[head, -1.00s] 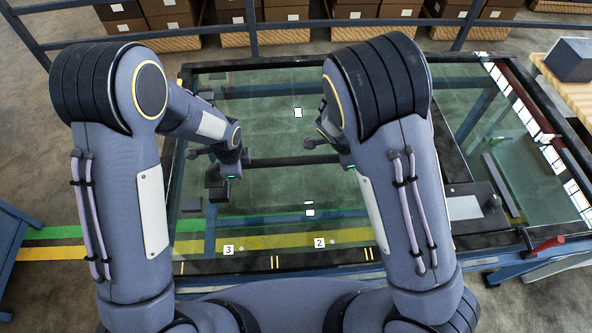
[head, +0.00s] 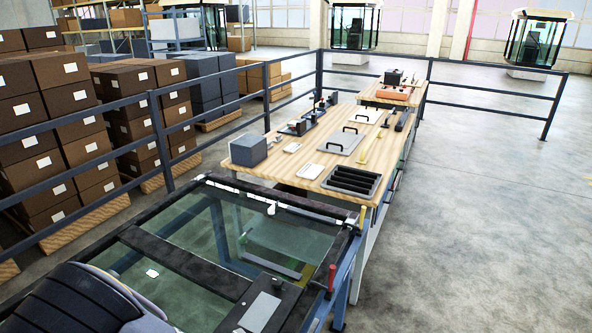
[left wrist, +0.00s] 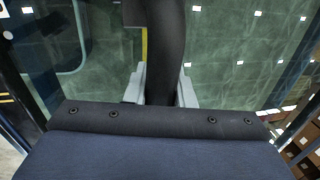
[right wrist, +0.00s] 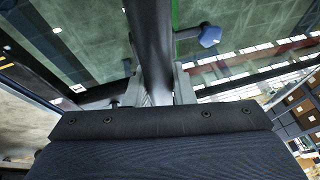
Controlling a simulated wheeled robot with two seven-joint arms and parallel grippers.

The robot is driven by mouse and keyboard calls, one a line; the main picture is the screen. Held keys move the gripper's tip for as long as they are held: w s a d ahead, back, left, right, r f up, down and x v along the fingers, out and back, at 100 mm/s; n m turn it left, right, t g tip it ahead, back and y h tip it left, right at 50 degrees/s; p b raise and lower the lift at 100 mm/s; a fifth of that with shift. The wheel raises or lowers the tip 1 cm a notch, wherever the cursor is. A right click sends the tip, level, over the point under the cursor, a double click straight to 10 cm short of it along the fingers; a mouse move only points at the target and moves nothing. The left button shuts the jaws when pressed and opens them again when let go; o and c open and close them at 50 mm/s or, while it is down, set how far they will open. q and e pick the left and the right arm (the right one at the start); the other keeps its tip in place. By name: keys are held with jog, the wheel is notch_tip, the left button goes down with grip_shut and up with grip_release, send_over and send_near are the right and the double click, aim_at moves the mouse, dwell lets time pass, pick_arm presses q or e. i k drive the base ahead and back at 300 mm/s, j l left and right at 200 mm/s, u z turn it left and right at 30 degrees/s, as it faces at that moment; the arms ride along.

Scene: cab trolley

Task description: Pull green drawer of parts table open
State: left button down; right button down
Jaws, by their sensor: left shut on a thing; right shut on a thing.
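The parts table (head: 305,178) has a light wooden top and stands beyond the glass, right of centre in the head view. I cannot make out a green drawer on it. My left gripper (left wrist: 162,92) is shut on a dark, thick bar (left wrist: 167,45) over the glass in the left wrist view. My right gripper (right wrist: 160,90) is shut on a dark round bar (right wrist: 152,40) in the right wrist view. Neither gripper shows in the head view, so their distance from the parts table cannot be told.
A large glass pane (head: 185,238) in a dark frame lies between me and the table. A grey box (head: 248,150), a black slotted tray (head: 351,181) and a handled grey plate (head: 344,141) are on the wooden top. Railings run behind it. Floor to its right is clear.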

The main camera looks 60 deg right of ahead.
aim_at(387, 150)
jog(key=z, duration=2.3)
jog(key=i+l+z, duration=0.15)
jog(key=z, duration=0.25)
jog(key=i+z, duration=0.3)
jog(key=z, duration=0.15)
jog(key=i, duration=5.2)
jog(key=i+u, duration=0.25)
jog(key=u, duration=0.2)
jog(key=i+u, duration=0.2)
jog(key=u, duration=0.3)
